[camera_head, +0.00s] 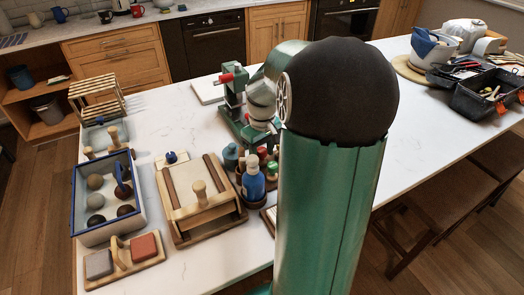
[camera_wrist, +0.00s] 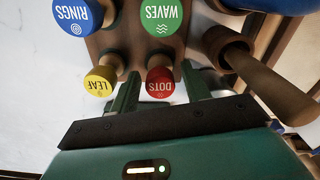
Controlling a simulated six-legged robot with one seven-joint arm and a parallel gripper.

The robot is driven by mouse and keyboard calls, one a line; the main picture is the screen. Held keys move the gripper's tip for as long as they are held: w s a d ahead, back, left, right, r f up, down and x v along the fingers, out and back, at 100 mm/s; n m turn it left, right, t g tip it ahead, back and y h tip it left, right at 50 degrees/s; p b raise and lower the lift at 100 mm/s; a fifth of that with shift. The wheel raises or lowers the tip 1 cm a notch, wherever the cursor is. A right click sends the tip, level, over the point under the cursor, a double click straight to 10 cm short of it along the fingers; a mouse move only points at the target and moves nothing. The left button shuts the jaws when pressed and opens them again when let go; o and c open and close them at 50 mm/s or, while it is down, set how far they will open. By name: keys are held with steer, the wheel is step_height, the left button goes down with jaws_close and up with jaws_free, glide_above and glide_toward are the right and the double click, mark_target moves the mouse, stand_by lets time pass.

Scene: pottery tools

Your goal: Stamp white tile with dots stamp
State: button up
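The dots stamp (camera_wrist: 159,88) has a red round top marked DOTS and stands upright in a wooden holder (camera_wrist: 110,45). In the wrist view my gripper (camera_wrist: 160,90) is open, with one finger on each side of the red top and small gaps beside it. Its fingers do not seem to press on the stamp. In the head view my arm hides the gripper and part of the stamp group. I cannot pick out the white tile with certainty; a flat white slab (camera_head: 207,92) lies at the back of the counter.
The yellow leaf stamp (camera_wrist: 100,82), blue rings stamp (camera_wrist: 78,15) and green waves stamp (camera_wrist: 161,14) stand close around. A blue bottle (camera_head: 252,183), wooden frame with a knob (camera_head: 178,228), blue-rimmed box (camera_head: 108,225) and black toolbox (camera_head: 468,105) are on the white counter.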

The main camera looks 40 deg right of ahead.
steer(key=shift+o, duration=0.2)
step_height(320, 180, up, 14)
stand_by(0.5)
steer(key=shift+f, duration=0.1)
